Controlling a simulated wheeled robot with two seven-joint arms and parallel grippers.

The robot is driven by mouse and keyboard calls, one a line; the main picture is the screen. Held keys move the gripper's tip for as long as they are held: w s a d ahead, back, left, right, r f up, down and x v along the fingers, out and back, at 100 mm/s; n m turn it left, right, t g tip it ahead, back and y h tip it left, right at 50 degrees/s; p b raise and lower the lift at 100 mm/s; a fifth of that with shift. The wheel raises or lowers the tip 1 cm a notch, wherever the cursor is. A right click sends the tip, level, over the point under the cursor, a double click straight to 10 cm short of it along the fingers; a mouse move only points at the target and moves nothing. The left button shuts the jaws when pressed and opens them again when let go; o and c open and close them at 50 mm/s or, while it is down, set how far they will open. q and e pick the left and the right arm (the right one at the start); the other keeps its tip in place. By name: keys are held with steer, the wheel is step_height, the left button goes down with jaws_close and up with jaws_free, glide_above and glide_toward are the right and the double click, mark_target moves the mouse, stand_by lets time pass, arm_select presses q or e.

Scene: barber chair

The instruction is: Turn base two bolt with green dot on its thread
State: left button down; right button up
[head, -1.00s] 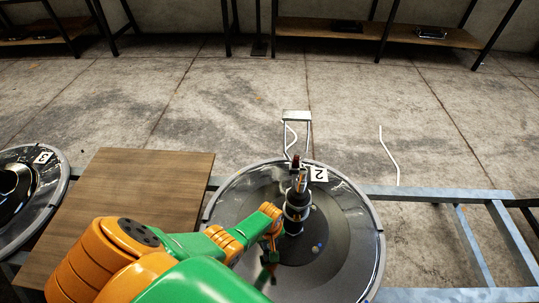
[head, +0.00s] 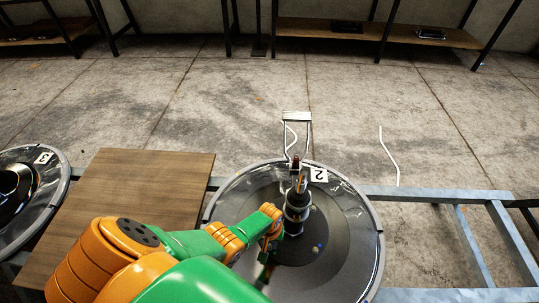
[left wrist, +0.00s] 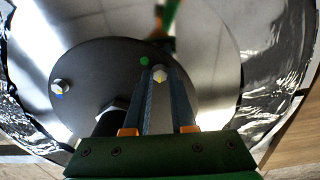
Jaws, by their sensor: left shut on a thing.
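Base two (head: 345,262) is a round shiny metal dish with a "2" label (head: 319,175) and a dark central plate, which also shows in the left wrist view (left wrist: 215,75). A green dot (left wrist: 144,61) sits on this plate beside a hex bolt head (left wrist: 159,74). My left gripper (left wrist: 160,82) is shut on that bolt head, with one finger on each side. In the head view my left gripper (head: 271,243) reaches down left of the central post (head: 296,207); its fingertips are hard to make out. My right gripper is not in view.
Another bolt (left wrist: 60,88) with a blue dot and a large hex nut (left wrist: 112,107) are on the plate. A wooden board (head: 130,205) lies left of base two, with base three (head: 50,225) beyond. A metal frame (head: 440,193) extends right.

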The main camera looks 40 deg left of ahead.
mark_target(270, 246)
arm_select(q)
steer(key=shift+m, duration=0.5)
stand_by(1.2)
steer(key=c, duration=0.7)
jaws_free()
steer(key=shift+c, duration=0.2)
steer(key=shift+r, duration=0.1)
step_height(270, 246, up, 7)
steer(key=p, duration=0.6)
steer(key=shift+r, duration=0.1)
